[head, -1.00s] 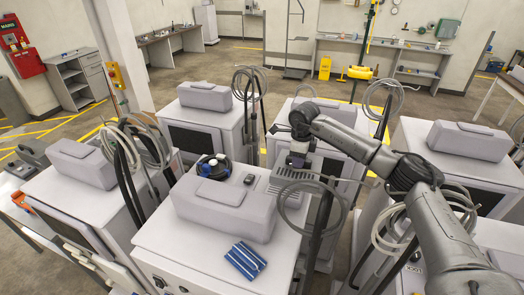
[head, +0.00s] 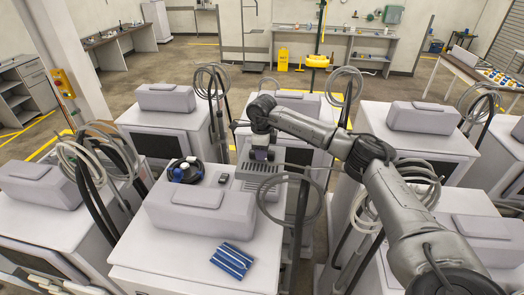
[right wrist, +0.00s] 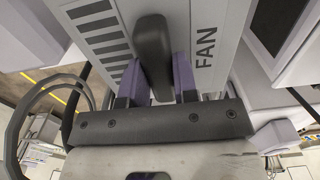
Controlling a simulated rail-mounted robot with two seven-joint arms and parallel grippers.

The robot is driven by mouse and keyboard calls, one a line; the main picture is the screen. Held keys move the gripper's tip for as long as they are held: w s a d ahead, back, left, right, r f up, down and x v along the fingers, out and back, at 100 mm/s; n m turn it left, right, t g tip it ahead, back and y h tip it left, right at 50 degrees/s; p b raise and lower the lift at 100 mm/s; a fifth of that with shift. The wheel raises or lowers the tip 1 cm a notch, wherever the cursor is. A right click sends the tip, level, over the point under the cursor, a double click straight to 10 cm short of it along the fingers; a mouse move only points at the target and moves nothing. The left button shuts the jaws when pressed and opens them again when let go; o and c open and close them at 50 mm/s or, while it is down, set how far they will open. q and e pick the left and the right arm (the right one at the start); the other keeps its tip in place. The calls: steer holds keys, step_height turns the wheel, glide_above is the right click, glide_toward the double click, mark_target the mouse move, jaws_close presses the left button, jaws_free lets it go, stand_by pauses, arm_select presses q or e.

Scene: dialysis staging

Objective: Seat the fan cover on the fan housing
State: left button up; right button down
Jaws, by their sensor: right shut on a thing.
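The fan cover (head: 250,184) is a light grey slatted panel at the back right edge of the nearest machine's top. In the right wrist view the panel (right wrist: 188,22) shows dark slots, the word FAN and a dark upright grip bar (right wrist: 153,45). My right gripper (head: 262,158) is above the panel, its two purple fingers (right wrist: 157,80) shut on the bar from both sides. I cannot clearly pick out the fan housing; the panel and gripper may hide it. Whether the panel touches anything beneath it cannot be told. My left gripper is not in view.
The nearest machine's top holds a raised grey box (head: 198,210), a dark round item with blue and white parts (head: 185,170), a small dark device (head: 223,179) and a blue striped packet (head: 232,261). A hose loop (head: 321,205) hangs close to my right gripper. Other machines stand around.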

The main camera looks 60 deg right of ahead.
mark_target(262, 165)
steer(key=shift+f+b, duration=1.05)
steer(key=shift+f, duration=1.05)
steer(key=shift+f+b, duration=0.4)
steer(key=shift+f, duration=0.4)
steer(key=shift+p, duration=0.35)
steer(key=shift+f, duration=0.3)
steer(key=shift+f+b, duration=0.55)
steer(key=shift+f, duration=0.35)
steer(key=shift+f+b, duration=0.45)
steer(key=shift+f, duration=0.45)
